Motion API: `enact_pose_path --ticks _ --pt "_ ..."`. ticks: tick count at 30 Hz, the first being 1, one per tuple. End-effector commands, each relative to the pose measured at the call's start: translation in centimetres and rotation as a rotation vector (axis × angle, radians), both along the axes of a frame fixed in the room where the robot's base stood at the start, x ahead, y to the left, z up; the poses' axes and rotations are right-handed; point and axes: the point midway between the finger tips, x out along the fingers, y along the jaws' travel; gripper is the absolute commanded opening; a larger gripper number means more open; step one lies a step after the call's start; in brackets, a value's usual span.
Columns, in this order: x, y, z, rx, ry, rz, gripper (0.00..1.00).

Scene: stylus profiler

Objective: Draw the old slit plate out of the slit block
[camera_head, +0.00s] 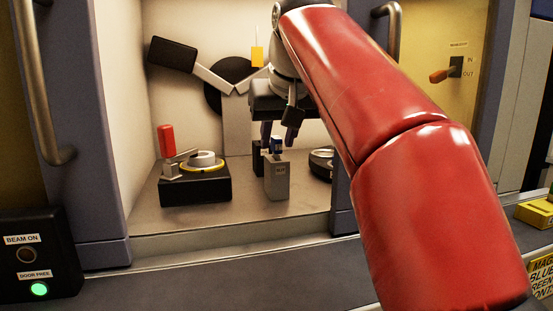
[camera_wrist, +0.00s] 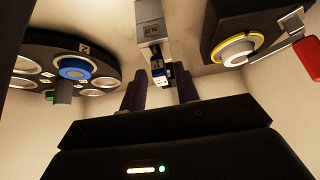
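The slit block (camera_head: 277,182) is a grey upright block with a label, standing on the chamber floor. It also shows at the top of the wrist view (camera_wrist: 149,28). A small blue and dark slit plate (camera_head: 277,144) sticks up from its top; in the wrist view the plate (camera_wrist: 158,76) shows blue, white and dark parts. My gripper (camera_head: 279,137) is above the block with fingers pointing down. In the wrist view my gripper (camera_wrist: 161,92) has its fingers apart, with gaps on both sides of the plate. How deep the plate sits is hidden.
A black stage (camera_head: 195,191) with a yellow-ringed disc and red-handled lever (camera_head: 166,140) stands left. A round carousel (camera_head: 321,162) is right, partly behind my arm; the wrist view shows its blue-ringed piece (camera_wrist: 75,67).

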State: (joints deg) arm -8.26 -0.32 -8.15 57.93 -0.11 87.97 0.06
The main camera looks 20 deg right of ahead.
Motion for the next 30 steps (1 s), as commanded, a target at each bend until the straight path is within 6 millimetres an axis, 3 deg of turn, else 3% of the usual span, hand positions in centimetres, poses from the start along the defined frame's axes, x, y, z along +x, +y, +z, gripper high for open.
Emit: enact_pose_path --ticks 26,30 --pt "0.28 -0.01 -0.41 0.0 0.0 0.0 0.31" --pt "0.29 -0.02 -0.42 0.0 0.0 0.0 0.14"
